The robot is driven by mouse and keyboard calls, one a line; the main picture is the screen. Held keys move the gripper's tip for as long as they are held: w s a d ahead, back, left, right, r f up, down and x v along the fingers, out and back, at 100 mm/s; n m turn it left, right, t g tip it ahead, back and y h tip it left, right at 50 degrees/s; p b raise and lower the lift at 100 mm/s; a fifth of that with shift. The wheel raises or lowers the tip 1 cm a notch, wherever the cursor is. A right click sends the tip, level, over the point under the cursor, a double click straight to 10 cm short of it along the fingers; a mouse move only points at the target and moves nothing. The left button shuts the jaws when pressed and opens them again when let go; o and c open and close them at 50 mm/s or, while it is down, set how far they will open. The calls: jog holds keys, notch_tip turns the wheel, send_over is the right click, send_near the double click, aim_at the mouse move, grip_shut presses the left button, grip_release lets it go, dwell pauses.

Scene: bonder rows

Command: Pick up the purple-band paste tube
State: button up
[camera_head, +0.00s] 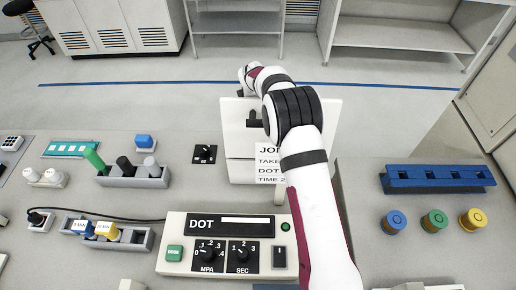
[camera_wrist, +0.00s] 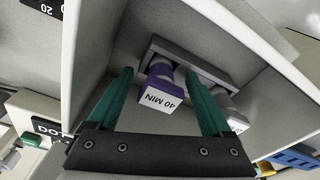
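The purple-band paste tube (camera_wrist: 160,82) shows in the wrist view, its white end marked "40 MIN" facing the camera. It sits in a grey rack (camera_wrist: 190,60) inside a pale box-like recess. My gripper (camera_wrist: 159,78) is open, with one green finger on each side of the tube. A gap shows between the tube and each finger, so it is not gripped. In the head view the tube and my fingers are hidden; my arm reaches over the white upright panel (camera_head: 236,125) at the back.
A second, whitish tube (camera_wrist: 230,112) stands close beside the right finger. Pale walls of the recess (camera_wrist: 270,50) are near on the right. In the head view, the DOT control box (camera_head: 230,222) is in front, and a blue rack (camera_head: 438,184) is at right.

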grip_shut()
